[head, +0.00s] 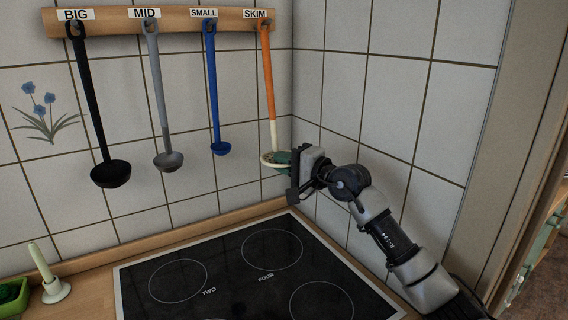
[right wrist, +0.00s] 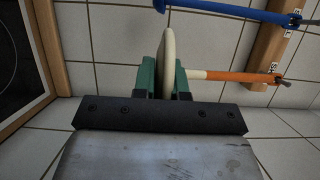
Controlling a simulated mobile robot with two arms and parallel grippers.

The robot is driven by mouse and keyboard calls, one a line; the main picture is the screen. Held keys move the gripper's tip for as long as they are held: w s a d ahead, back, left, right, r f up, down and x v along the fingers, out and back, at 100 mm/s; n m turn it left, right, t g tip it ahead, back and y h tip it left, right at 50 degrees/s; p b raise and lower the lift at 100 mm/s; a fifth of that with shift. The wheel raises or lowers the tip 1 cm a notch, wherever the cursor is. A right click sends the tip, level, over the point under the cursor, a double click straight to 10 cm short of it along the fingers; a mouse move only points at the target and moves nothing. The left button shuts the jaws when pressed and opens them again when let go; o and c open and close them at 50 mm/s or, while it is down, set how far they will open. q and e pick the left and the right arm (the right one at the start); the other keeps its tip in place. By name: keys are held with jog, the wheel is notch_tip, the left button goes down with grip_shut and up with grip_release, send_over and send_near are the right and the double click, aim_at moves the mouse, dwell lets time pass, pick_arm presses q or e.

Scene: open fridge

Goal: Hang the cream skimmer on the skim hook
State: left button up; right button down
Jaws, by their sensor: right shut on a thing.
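The cream skimmer has an orange upper handle (head: 268,85) and a cream lower stem and round head. It hangs nearly upright, its top end at the skim hook (head: 264,23) under the SKIM label. I cannot tell for certain whether its eye is around the hook. My right gripper (head: 284,160) is shut on the skimmer's head, low by the wall corner. In the right wrist view, the cream head (right wrist: 167,60) stands edge-on between the green fingers of the right gripper (right wrist: 165,82), and the orange handle runs right toward the rail. My left gripper is not in view.
The wooden rail (head: 180,20) also bears a black ladle (head: 92,100), a grey ladle (head: 157,90) and a blue ladle (head: 212,90), left of the skimmer. A black cooktop (head: 225,270) lies below. The tiled side wall is close to my right arm.

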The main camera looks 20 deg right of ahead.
dwell(0.4)
jog(key=c, duration=1.1)
grip_release()
